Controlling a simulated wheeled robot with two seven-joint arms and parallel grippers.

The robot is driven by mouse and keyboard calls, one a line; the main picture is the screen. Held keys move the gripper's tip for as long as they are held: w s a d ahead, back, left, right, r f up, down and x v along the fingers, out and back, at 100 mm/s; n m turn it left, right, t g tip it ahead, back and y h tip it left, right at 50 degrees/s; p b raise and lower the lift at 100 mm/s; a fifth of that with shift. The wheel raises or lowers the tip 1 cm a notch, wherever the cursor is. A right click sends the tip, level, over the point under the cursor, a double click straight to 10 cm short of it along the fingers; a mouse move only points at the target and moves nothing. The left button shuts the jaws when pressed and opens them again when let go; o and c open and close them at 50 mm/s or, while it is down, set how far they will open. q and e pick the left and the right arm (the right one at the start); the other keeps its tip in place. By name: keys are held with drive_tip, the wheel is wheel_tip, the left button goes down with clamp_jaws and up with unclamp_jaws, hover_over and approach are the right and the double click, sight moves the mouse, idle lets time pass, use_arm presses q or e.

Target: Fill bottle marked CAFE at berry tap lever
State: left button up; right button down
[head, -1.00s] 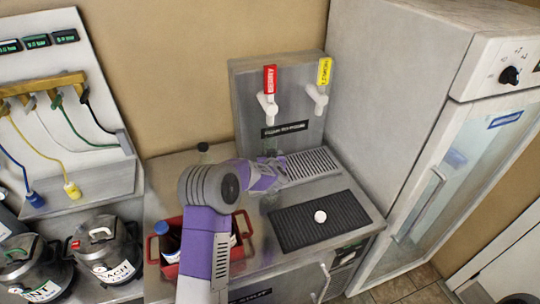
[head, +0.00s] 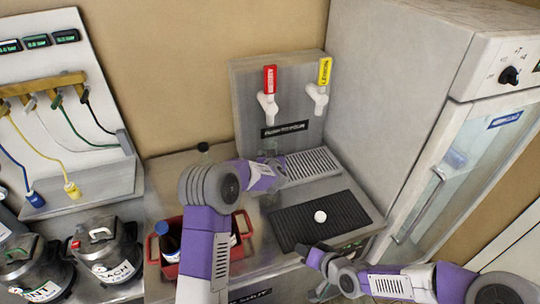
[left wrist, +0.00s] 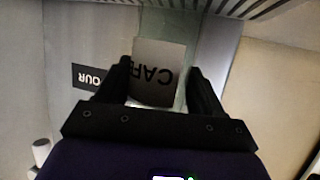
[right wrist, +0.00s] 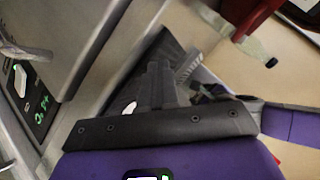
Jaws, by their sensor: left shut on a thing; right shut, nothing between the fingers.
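The berry tap (head: 268,105) has a red lever (head: 270,78) standing upright on the steel dispenser panel. My left gripper (head: 276,170) is below the berry tap, at the drip grate's left end. In the left wrist view its fingers (left wrist: 162,88) are shut on the bottle whose label reads CAFE (left wrist: 158,75). In the head view my arm and gripper mostly hide this bottle, so its fill cannot be told. My right gripper (head: 318,258) is shut and empty, low at the counter's front right; its closed fingers show in the right wrist view (right wrist: 156,85).
The yellow lemon lever (head: 324,72) is right of the berry one. A white cap (head: 320,217) lies on the black mat (head: 345,208). Another bottle (head: 203,152) is at the back. A fridge (head: 440,150) bounds the right.

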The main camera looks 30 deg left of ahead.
use_arm(q)
drive_tip(key=shift+w, duration=0.1)
use_arm(e)
drive_tip(key=w+a+r+n+t+y, duration=0.1)
drive_tip(key=w+a+r+n+t, duration=0.15)
drive_tip(key=w+a+r, duration=0.35)
drive_tip(key=w+a+r+n+t+y, duration=0.1)
drive_tip(key=w+a+r+t+y, duration=0.15)
drive_tip(key=w+r, duration=0.55)
drive_tip(key=w+a+r+n+t+y, duration=0.1)
drive_tip(key=a+r+t+y, duration=0.2)
drive_tip(key=r, duration=0.7)
drive_tip(key=w+a+r+n+t, duration=0.2)
drive_tip(key=a+r, duration=0.3)
drive_tip(key=r, duration=0.4)
drive_tip(key=x, duration=0.6)
drive_tip(key=shift+r, duration=0.4)
drive_tip(key=shift+w+a, duration=0.1)
drive_tip(key=shift+a, duration=0.1)
drive_tip(key=s+d, duration=0.6)
drive_tip(key=d, duration=0.1)
drive_tip(key=shift+s+d, duration=0.25)
drive_tip(key=shift+d, duration=0.1)
